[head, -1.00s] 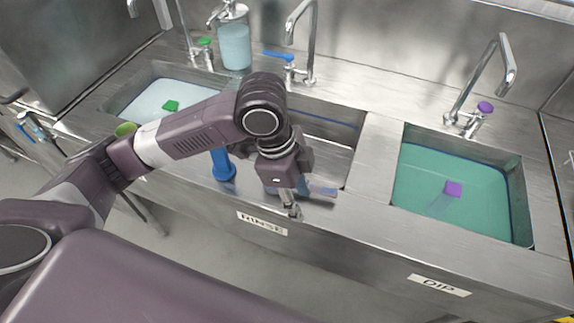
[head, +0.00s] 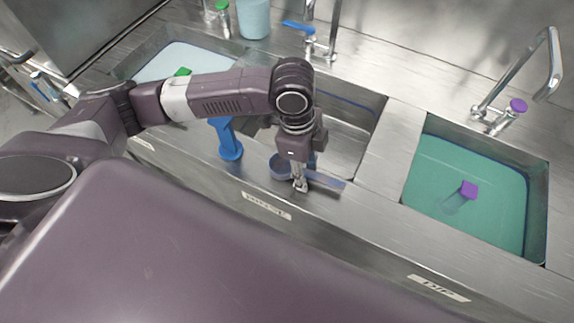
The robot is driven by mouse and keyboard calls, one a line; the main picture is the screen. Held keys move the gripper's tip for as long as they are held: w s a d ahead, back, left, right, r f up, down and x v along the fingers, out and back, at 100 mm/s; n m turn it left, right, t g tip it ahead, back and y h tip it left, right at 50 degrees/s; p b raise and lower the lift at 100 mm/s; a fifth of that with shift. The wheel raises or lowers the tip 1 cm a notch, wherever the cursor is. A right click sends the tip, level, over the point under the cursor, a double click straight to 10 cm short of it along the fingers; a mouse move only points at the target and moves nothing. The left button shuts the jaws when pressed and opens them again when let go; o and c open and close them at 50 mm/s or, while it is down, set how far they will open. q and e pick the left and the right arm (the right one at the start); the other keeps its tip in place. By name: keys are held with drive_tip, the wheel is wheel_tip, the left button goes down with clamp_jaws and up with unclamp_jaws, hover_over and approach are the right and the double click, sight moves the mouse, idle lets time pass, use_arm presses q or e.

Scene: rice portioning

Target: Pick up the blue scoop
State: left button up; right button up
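The blue scoop (head: 329,180) lies on the steel counter ledge in front of the middle sink. Its round bowl is at the left and its flat handle points right. My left gripper (head: 299,186) points down at the scoop, where the handle meets the bowl, and hides that part. The fingertips look close together, but I cannot tell whether they grip the handle or only stand over it. My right gripper is not in view.
A blue upright object (head: 229,140) stands left of the scoop. The right sink (head: 538,205) holds green liquid and a purple-topped item (head: 468,190). The left sink holds pale liquid and a green item (head: 183,72). Faucets stand behind. The ledge right of the scoop is clear.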

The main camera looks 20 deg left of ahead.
use_arm(q)
clamp_jaws()
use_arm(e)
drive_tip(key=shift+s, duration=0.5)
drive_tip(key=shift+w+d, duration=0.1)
